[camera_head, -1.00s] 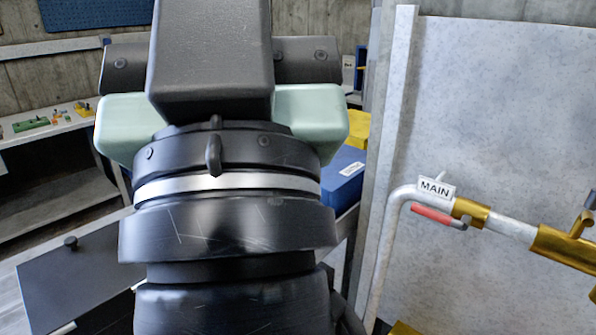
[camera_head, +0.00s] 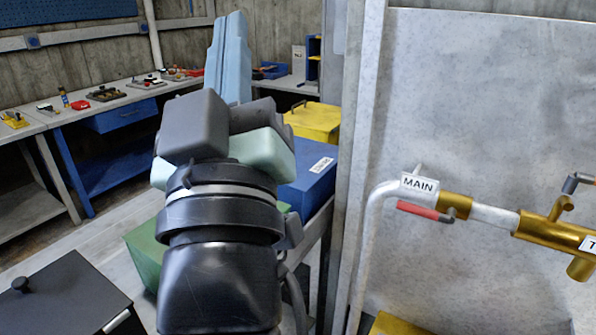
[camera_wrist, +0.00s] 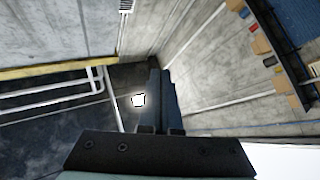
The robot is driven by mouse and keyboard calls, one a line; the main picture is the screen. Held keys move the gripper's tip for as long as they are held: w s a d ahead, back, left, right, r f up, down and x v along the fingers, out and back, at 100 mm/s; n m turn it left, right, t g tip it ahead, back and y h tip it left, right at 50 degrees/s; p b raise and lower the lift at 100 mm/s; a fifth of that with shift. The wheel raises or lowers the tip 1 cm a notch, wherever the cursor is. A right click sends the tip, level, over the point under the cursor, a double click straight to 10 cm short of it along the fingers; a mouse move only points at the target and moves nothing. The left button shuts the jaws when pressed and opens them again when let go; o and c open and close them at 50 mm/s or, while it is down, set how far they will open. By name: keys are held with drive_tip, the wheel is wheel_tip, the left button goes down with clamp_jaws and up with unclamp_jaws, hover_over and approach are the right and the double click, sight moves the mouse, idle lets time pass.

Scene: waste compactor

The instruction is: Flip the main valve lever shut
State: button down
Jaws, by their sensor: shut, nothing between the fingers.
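The main valve has a red lever (camera_head: 418,210) and a brass body (camera_head: 455,205) on a pale pipe. The lever lies nearly along the pipe, just below the white MAIN label (camera_head: 420,185), its red grip pointing left. In the wrist view my gripper (camera_wrist: 158,68) shows as two dark fingers close together, shut and empty. The lever cannot be made out in the wrist view.
A grey panel (camera_head: 490,110) stands behind the pipe, with an upright post on its left. Another brass fitting (camera_head: 545,232) sits further right. A blue box (camera_head: 308,185) and yellow box (camera_head: 315,122) stand behind my arm. Workbenches line the far left wall.

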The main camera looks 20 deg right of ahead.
drive_tip(key=w+d+f+n+g+h+p, duration=0.1)
drive_tip(key=w+d+f+n+g+h, duration=0.35)
drive_tip(key=f, duration=0.45)
drive_tip(key=w+d+f+n+g+h+p, duration=0.1)
drive_tip(key=d+f+n+g+h, duration=0.15)
drive_tip(key=d+f+n, duration=0.45)
drive_tip(key=s+d+f+n+g, duration=0.1)
drive_tip(key=s+d+f+n, duration=0.1)
drive_tip(key=f, duration=0.5)
drive_tip(key=s+d+f+n+g+h+p, duration=0.1)
drive_tip(key=d+f+n+g, duration=0.1)
drive_tip(key=d+f+n, duration=0.2)
drive_tip(key=s+d+f+n+g+p, duration=0.1)
drive_tip(key=s+d+f+n+g, duration=0.1)
drive_tip(key=f+n, duration=0.5)
wheel_tip(320, 180, down, 3)
drive_tip(key=shift+s+d+h, duration=0.3)
drive_tip(key=shift+d, duration=0.15)
